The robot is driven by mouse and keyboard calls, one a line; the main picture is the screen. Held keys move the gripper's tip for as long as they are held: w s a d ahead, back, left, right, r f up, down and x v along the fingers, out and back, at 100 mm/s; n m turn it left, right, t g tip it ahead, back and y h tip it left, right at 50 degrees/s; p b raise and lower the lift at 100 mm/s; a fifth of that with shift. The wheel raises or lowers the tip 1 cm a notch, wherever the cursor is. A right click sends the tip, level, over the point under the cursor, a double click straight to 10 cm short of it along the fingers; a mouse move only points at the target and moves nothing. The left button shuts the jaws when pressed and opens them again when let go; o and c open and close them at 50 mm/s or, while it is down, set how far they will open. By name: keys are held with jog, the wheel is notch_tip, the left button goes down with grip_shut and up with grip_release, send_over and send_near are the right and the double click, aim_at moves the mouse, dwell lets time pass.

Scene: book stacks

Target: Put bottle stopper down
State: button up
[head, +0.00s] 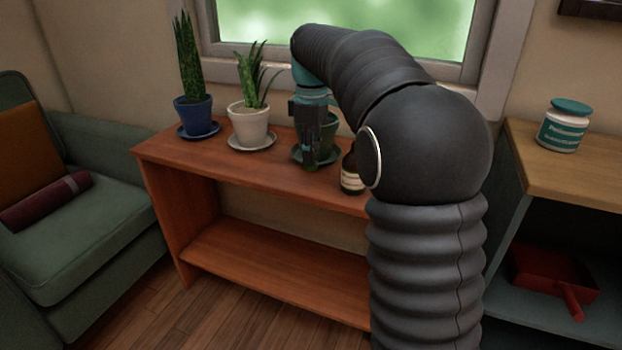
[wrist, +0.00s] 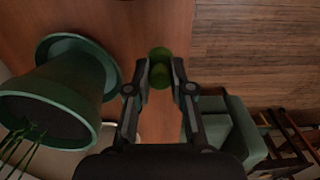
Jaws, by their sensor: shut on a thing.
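The bottle stopper (wrist: 159,66) is a small green rounded piece between my fingertips in the wrist view. My gripper (wrist: 159,78) is shut on it, with a finger on each side. In the head view my gripper (head: 310,163) points down over the wooden shelf top (head: 270,172), in front of the green pot. The stopper is barely visible at the fingertips there. I cannot tell whether it touches the wood. A dark bottle with a pale label (head: 350,178) stands to the right, partly hidden by my arm.
A green pot (wrist: 55,100) on a saucer is close to my gripper. A white pot (head: 249,125) and a blue pot (head: 194,117) stand further left. The front strip of the shelf top is clear on the left. A green armchair (head: 80,240) is at the left.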

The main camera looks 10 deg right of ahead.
aim_at(311, 185)
jog(key=shift+f+b, duration=0.35)
jog(key=shift+f, duration=2.4)
jog(key=shift+f, duration=0.2)
jog(key=o, duration=0.7)
jog(key=shift+o, duration=0.2)
jog(key=shift+r, duration=0.1)
notch_tip(311, 185, up, 11)
jog(key=shift+r+p, duration=0.15)
jog(key=shift+p, duration=1)
jog(key=shift+r, duration=0.45)
jog(key=shift+s, duration=0.1)
